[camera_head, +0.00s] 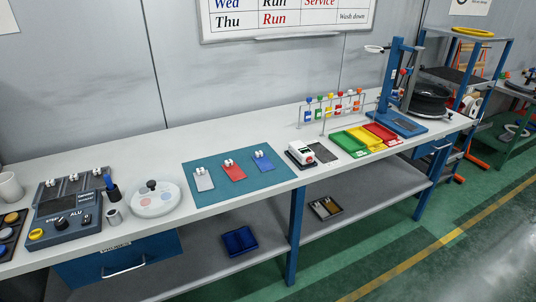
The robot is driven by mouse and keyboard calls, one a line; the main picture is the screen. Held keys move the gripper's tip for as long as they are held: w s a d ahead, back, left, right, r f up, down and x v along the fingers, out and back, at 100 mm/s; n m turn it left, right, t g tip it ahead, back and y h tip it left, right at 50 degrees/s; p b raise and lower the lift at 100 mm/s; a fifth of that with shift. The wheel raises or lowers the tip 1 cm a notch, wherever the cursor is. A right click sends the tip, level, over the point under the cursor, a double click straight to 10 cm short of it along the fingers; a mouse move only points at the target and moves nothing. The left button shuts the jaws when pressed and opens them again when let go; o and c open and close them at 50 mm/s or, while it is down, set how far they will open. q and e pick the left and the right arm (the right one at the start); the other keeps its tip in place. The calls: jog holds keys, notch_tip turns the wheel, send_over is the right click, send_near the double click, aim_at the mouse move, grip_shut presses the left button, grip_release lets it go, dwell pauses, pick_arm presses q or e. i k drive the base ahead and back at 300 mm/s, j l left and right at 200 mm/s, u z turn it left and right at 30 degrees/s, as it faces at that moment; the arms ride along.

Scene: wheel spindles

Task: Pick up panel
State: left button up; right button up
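Three small flat panels lie on a teal mat (240,192) on the workbench: a grey panel (203,182), a red panel (235,174) and a blue panel (265,163). Each has small white pieces at its top edge. They lie in a row, apart from one another. The frames do not show which panel the task means. Neither of my grippers shows in the head view.
Left of the mat are a round white dish (155,206), a small grey cup (114,216) and a control box (66,228). To the right stand a white device (301,155), coloured trays (365,137) and a blue press (392,88).

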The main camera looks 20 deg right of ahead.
aim_at(263, 162)
jog(key=i+l, duration=0.15)
jog(key=l, duration=0.25)
jog(key=i+l, duration=0.15)
jog(key=l, duration=0.2)
jog(key=i+l+u, duration=0.1)
jog(key=l, duration=0.3)
jog(key=i+l, duration=0.15)
jog(key=l, duration=0.25)
jog(key=i+l, duration=0.15)
jog(key=l, duration=0.25)
jog(key=i+l+u, duration=0.1)
jog(key=l, duration=0.3)
